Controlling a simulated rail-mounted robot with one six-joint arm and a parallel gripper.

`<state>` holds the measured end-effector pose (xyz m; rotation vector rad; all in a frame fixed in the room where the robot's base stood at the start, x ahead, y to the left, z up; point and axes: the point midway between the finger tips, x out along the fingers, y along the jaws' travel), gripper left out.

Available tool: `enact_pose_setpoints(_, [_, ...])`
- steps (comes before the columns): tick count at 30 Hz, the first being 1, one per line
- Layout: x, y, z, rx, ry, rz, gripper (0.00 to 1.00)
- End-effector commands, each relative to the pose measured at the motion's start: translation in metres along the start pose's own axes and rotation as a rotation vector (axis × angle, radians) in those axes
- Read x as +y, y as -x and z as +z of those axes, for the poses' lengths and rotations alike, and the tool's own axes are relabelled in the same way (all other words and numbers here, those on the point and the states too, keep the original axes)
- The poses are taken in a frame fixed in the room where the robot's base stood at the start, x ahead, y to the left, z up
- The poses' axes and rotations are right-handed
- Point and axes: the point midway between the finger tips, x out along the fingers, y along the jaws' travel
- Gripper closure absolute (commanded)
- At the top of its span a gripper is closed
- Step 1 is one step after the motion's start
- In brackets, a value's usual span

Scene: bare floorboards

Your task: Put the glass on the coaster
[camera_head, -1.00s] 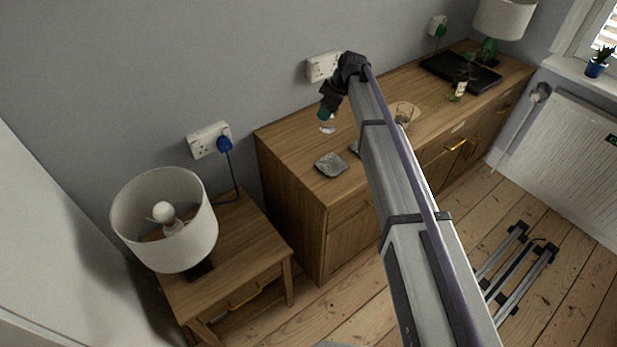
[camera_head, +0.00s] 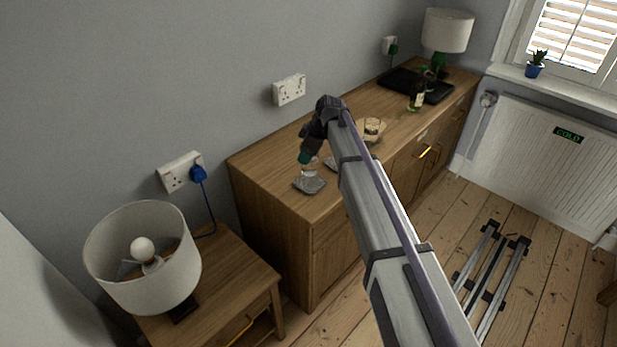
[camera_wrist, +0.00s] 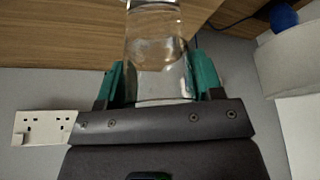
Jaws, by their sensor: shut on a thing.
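My gripper (camera_head: 305,158) is shut on a clear glass (camera_head: 309,171) above the left end of the wooden sideboard. In the wrist view the glass (camera_wrist: 158,55) stands between the green fingers of my gripper (camera_wrist: 163,85). A grey, roughly square coaster (camera_head: 312,187) lies near the sideboard's front left corner. In the head view the glass's lower end overlaps the coaster's far part. I cannot tell whether they touch. The coaster does not show clearly in the wrist view.
Another grey piece (camera_head: 329,164) lies partly hidden behind my arm. A lamp (camera_head: 146,254) stands on the lower side table.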

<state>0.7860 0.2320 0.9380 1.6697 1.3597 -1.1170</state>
Motion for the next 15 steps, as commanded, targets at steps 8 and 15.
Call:
enact_pose_setpoints(8, [0.0,-0.029,0.012,0.0,0.0,0.0,0.74])
enact_pose_setpoints(15, [0.0,-0.041,0.017,0.0,0.0,0.0,0.74])
